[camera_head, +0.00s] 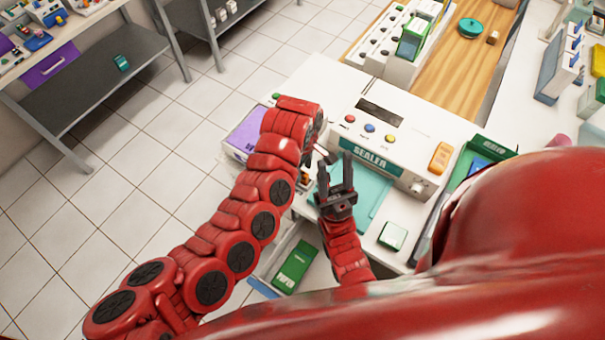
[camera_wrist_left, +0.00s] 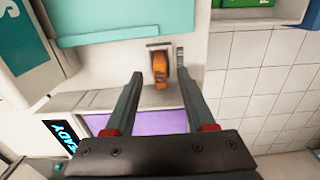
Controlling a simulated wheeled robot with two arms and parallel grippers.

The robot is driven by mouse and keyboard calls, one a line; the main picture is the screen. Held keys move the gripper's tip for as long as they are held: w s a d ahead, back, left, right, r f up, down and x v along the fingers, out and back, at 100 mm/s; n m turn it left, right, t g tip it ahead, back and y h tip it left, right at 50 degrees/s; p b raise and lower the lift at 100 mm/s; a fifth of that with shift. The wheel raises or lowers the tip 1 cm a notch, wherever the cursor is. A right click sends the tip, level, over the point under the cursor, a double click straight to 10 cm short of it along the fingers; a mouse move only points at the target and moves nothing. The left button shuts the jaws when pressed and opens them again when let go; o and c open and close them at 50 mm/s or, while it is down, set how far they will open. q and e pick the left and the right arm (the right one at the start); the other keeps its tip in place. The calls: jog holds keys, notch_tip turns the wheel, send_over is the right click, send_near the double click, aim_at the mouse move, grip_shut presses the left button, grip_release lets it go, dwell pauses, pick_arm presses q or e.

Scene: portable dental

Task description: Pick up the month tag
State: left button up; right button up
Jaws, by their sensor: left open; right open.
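A small orange tag-like piece (camera_wrist_left: 160,68) stands in a thin grey holder at the counter edge in the left wrist view. It may be the month tag; no writing on it is readable. My left gripper (camera_wrist_left: 160,75) is open, its two fingers on either side of the orange piece, with gaps showing on both sides. In the head view the left gripper (camera_head: 319,153) is mostly hidden by its own red arm. My right gripper (camera_head: 336,162) is open and empty above the teal mat (camera_head: 371,190), close beside the left gripper.
The white sealer machine (camera_head: 385,125) stands behind the mat, with an orange block (camera_head: 440,157) on its right. A purple box (camera_head: 243,135) is left of the left arm. A green item (camera_head: 295,267) lies below the counter. Tiled floor is clear at left.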

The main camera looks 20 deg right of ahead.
pick_arm(q)
jog(key=shift+f+p, duration=0.35)
jog(key=shift+f, duration=1.1)
grip_shut()
